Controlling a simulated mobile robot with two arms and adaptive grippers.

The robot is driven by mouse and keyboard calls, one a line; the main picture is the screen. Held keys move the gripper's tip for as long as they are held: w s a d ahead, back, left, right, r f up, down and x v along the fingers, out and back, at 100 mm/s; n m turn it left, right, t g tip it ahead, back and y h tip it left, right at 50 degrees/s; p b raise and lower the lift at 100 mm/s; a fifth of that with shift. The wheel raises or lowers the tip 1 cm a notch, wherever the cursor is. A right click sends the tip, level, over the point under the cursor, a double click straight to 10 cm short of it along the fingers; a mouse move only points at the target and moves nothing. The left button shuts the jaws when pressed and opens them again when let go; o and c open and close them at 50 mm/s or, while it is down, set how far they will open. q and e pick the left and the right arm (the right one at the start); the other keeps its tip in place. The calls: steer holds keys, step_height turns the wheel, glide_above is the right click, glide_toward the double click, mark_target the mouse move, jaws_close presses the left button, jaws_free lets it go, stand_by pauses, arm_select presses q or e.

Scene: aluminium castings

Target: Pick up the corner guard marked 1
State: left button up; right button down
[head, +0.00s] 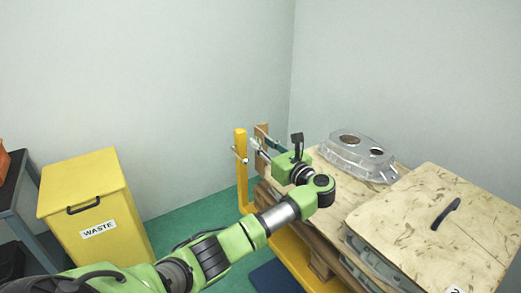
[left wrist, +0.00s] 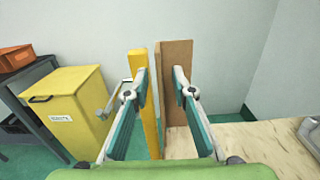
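A tall brown board (head: 262,130), which looks like the corner guard, stands upright at the pallet's back left corner. It also shows in the left wrist view (left wrist: 177,52), beside a yellow post (left wrist: 138,62). I cannot read any mark 1 on it. My left gripper (head: 267,146) reaches over the pallet towards the board. In the left wrist view its two fingers (left wrist: 159,75) are spread apart with nothing held. The right finger overlaps the board in the picture, and the left finger overlaps the post. The board's lower part is partly hidden. My right gripper is not in view.
A silver casting (head: 358,157) lies on the wooden sheet right of my gripper. A wooden lid (head: 435,225) with a black handle is at the front right. A yellow waste bin (head: 95,205) and a dark table (head: 14,185) stand left. Green floor lies between.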

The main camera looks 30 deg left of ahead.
arm_select(q)
steer(key=shift+a, duration=0.1)
jaws_close()
steer(key=shift+r, duration=0.15)
